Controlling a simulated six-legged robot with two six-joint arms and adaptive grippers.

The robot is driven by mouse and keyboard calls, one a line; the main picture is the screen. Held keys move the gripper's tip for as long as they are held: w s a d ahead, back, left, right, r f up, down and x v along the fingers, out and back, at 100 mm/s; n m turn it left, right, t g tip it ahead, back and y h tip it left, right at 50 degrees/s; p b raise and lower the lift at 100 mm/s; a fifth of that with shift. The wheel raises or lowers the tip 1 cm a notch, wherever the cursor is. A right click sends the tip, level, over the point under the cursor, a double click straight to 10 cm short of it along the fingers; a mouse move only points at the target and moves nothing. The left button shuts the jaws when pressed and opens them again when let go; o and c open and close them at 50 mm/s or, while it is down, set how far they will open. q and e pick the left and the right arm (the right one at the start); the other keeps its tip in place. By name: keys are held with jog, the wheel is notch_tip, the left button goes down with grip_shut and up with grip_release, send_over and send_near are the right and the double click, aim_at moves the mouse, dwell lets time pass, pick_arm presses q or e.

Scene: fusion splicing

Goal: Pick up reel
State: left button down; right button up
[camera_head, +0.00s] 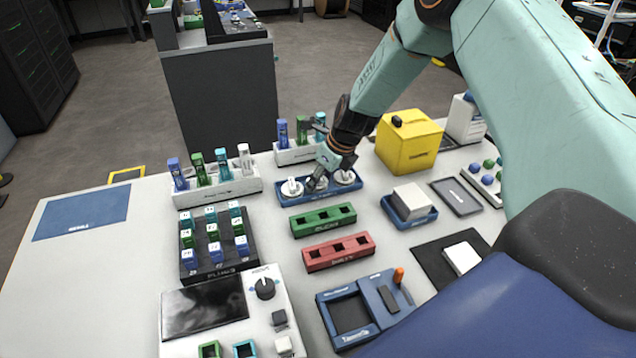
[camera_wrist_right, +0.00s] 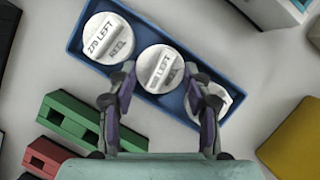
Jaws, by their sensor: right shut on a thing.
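Three white reels stand in a row in a blue tray (camera_head: 330,193), near the middle of the table in the head view. The left reel (camera_head: 292,187) reads "270 LEFT REEL" in the wrist view (camera_wrist_right: 107,38). My right gripper (camera_head: 326,168) reaches down from above over the tray. In the wrist view its fingers (camera_wrist_right: 160,78) are on either side of the middle reel (camera_wrist_right: 159,67) and shut on it. The middle reel still appears within the tray's row. The right reel (camera_wrist_right: 212,98) is partly hidden behind a finger. My left gripper is not in view.
White holders with coloured tubes (camera_head: 217,186) stand left of and behind the tray. A green rack (camera_head: 323,219) and a red rack (camera_head: 338,252) lie in front. A yellow box (camera_head: 408,155) stands to the right.

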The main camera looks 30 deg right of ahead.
jog(key=shift+d+r, duration=0.1)
jog(key=shift+d, duration=0.05)
jog(key=shift+r+p, duration=0.3)
notch_tip(320, 180, up, 9)
jog(key=p, duration=0.5)
jog(key=shift+r, duration=0.15)
